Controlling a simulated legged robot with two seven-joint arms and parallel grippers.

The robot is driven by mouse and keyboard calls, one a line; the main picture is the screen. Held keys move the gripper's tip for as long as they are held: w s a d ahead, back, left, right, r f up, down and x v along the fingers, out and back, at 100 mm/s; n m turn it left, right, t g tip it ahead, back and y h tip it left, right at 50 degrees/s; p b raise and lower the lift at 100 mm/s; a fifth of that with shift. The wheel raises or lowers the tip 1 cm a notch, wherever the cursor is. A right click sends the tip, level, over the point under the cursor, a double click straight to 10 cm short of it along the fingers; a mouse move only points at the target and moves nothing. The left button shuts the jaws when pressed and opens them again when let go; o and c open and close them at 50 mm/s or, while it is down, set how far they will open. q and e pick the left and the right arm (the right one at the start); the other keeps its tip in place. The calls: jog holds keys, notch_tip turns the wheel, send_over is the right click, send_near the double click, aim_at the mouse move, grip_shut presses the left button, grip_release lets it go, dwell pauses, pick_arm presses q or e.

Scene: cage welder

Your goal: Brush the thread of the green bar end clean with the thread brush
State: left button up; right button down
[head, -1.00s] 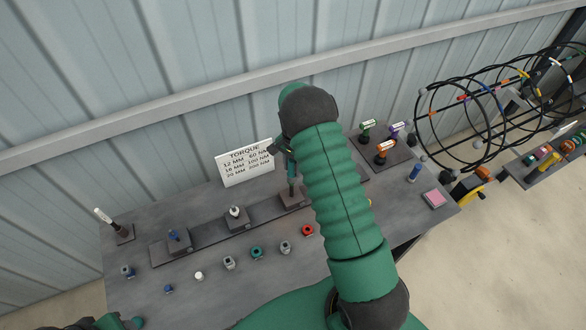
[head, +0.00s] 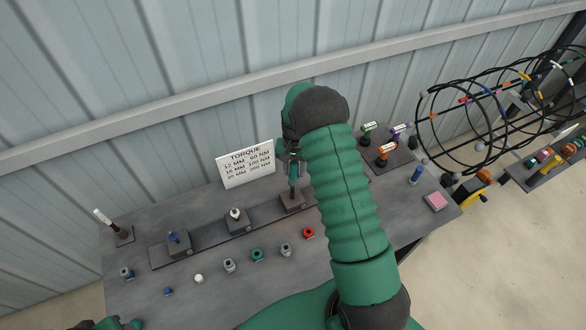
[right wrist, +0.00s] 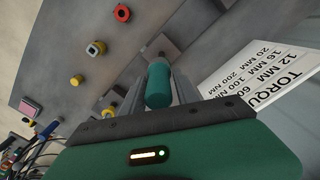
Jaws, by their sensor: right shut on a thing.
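My right gripper (head: 293,168) is shut on an upright teal cylinder (right wrist: 158,86), which appears to be the handle of the thread brush. It is above the right-hand block (head: 292,203) on the dark rail. The green bar end (head: 292,190) stands in that block, directly under the tool. The fingers hide most of the contact, so I cannot tell whether brush and thread touch. Part of my left arm (head: 100,324) shows at the bottom left corner. Its jaws cannot be made out.
Two more blocks on the rail hold a blue (head: 173,237) and a white bar end (head: 235,213). Several coloured collars, including a red one (head: 308,232), lie in front. A torque sign (head: 246,165) stands behind. A tool board (head: 388,160) and wire cage (head: 480,110) are to the right.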

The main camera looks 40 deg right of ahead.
jog(key=m, duration=0.3)
jog(key=shift+d+r, duration=0.1)
jog(key=shift+d, duration=0.05)
jog(key=m+p, duration=0.1)
jog(key=m, duration=0.3)
jog(key=shift+d+m, duration=0.1)
jog(key=shift+m, duration=0.3)
jog(key=m+p, duration=0.1)
jog(key=m, duration=0.3)
jog(key=shift+m, duration=0.8)
